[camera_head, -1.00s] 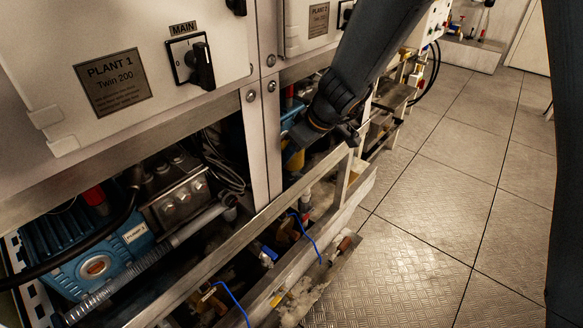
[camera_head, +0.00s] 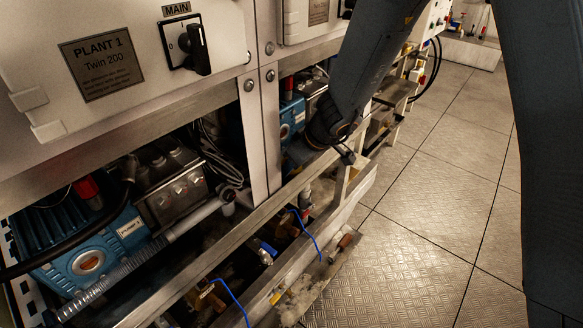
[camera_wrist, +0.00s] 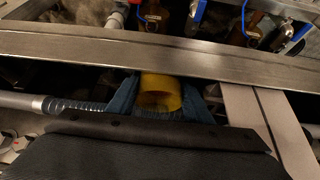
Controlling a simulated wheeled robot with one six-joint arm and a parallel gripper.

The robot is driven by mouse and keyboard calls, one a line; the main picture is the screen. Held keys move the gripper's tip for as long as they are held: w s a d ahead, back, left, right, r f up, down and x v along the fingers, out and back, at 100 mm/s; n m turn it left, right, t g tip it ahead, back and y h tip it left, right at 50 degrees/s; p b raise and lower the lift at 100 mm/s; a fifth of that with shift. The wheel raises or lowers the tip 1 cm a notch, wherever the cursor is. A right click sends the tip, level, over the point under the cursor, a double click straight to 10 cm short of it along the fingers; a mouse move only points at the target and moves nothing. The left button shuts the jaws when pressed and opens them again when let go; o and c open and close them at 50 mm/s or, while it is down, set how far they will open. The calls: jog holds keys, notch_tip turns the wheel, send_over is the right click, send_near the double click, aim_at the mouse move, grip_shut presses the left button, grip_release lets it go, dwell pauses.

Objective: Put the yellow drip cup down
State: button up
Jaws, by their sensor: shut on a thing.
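The yellow drip cup (camera_wrist: 162,92) shows in the wrist view between the two blue-grey fingers of my gripper (camera_wrist: 162,82). The gripper is shut on it, with one finger at each side. The cup is just on the near side of a metal frame rail (camera_wrist: 150,55), with dark space around it. I cannot tell whether it touches anything below. In the head view my arm reaches down to the frame at the centre, and the cup and the fingertips are hidden there.
Plant 1's blue pump (camera_head: 85,255) and a ribbed hose (camera_head: 125,285) fill the bay at left. A white upright post (camera_head: 258,135) stands left of my arm. The floor (camera_head: 420,230) at right is clear.

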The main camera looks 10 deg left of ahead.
jog(key=shift+f, duration=0.1)
jog(key=o, duration=1.1)
jog(key=shift+o, duration=0.2)
jog(key=p+v, duration=0.1)
jog(key=v, duration=1.1)
jog(key=s+d+m+g+h, duration=0.1)
jog(key=s+d+m, duration=0.5)
jog(key=d, duration=0.8)
jog(key=s+d+m+g+h, duration=0.2)
jog(key=s+d+m+h, duration=0.2)
jog(key=s+d+m, duration=0.3)
jog(key=s+d+r, duration=0.1)
jog(key=s+d, duration=0.4)
jog(key=d, duration=0.3)
jog(key=shift+s+d, duration=0.35)
jog(key=shift+p, duration=0.3)
